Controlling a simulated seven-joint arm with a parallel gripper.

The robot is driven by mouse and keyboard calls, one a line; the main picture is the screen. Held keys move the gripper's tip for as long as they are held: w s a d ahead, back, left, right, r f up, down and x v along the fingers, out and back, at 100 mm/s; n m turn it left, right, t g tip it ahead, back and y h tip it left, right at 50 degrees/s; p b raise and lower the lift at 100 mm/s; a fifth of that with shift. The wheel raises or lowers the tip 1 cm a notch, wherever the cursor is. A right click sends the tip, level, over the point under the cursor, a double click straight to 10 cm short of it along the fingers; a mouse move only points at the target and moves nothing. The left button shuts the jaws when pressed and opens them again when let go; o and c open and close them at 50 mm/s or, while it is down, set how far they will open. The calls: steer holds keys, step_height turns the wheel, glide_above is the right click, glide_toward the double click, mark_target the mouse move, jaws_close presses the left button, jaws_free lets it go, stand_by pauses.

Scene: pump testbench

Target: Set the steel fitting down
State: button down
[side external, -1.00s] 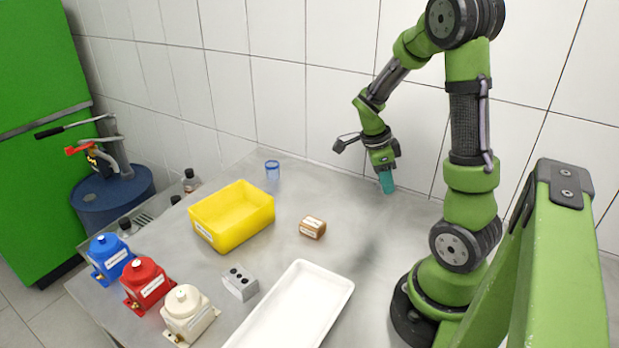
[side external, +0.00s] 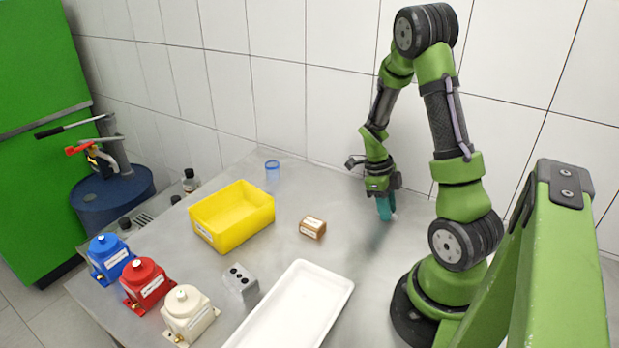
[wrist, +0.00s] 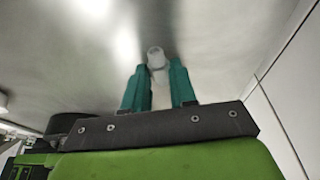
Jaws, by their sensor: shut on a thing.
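My gripper (side external: 385,210) points down over the back right of the steel table, its teal fingers low and close to the surface. In the wrist view the two teal fingers (wrist: 157,68) are shut on the steel fitting (wrist: 155,57), a small pale grey piece whose rounded end shows between the fingertips. The rest of the fitting is hidden by the fingers. In the side view I cannot make the fitting out clearly, and I cannot tell whether it touches the table.
The steel table (side external: 300,180) is bare around my gripper. To the left are a brown labelled block (side external: 312,227), a yellow bin (side external: 232,215) and a blue cup (side external: 272,169). A white tray (side external: 292,310), a grey holed block (side external: 241,283) and several pumps (side external: 148,284) stand in front.

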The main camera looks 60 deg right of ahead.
steer(key=shift+f, duration=0.1)
steer(key=c, duration=0.9)
jaws_free()
steer(key=v, duration=1.2)
steer(key=a+r+n+t, duration=0.3)
steer(key=a+r+n, duration=0.1)
steer(key=a+n, duration=0.4)
steer(key=w+a+r+n+t+y, duration=0.1)
steer(key=a+r+n+t, duration=0.3)
steer(key=a+n, duration=0.5)
steer(key=a+r+n+t+y, duration=0.1)
steer(key=a+r+n+t, duration=0.2)
steer(key=a+n, duration=0.5)
steer(key=r+n, duration=0.1)
steer(key=n, duration=0.6)
steer(key=shift+w+a+r+t, duration=0.25)
steer(key=shift+w+a+t, duration=0.05)
steer(key=shift+a, duration=0.1)
